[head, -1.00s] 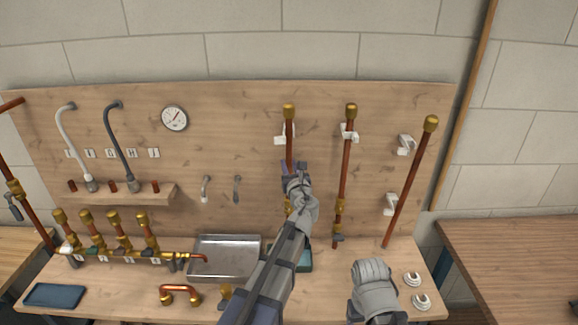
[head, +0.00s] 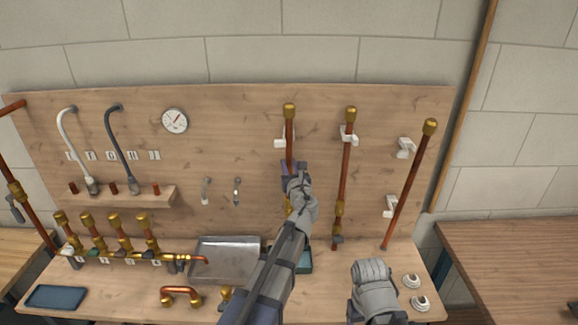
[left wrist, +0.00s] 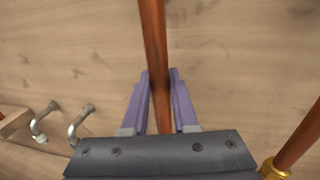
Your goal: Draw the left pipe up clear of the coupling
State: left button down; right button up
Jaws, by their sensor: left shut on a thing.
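The left pipe (head: 289,140) is a copper tube with a brass cap, upright in front of the wooden back panel. My left gripper (head: 289,169) is shut on it below its white clip. In the left wrist view, the purple fingers of the left gripper (left wrist: 161,85) lie on either side of the copper pipe (left wrist: 153,30). A bit of brass, perhaps the coupling (head: 287,203), shows beside my left wrist. My arm hides most of it and the pipe's lower end, so I cannot tell whether they are joined.
The middle pipe (head: 345,165) stands close to the right, with brass fittings low down. A third pipe (head: 412,180) leans farther right. A metal tray (head: 225,258) and a brass manifold (head: 120,253) are on the bench to the left. Bare panel lies above the left pipe.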

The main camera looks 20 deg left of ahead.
pick_arm(q)
notch_tip(320, 180, up, 5)
jog(key=p, duration=0.3)
jog(key=shift+f+p, duration=0.15)
jog(key=shift+p, duration=0.25)
jog(key=shift+w+f, duration=0.1)
jog(key=shift+f, duration=0.05)
jog(key=c, duration=0.7)
grip_release()
send_near(290, 155)
jog(key=x, duration=0.3)
jog(key=shift+a, duration=0.1)
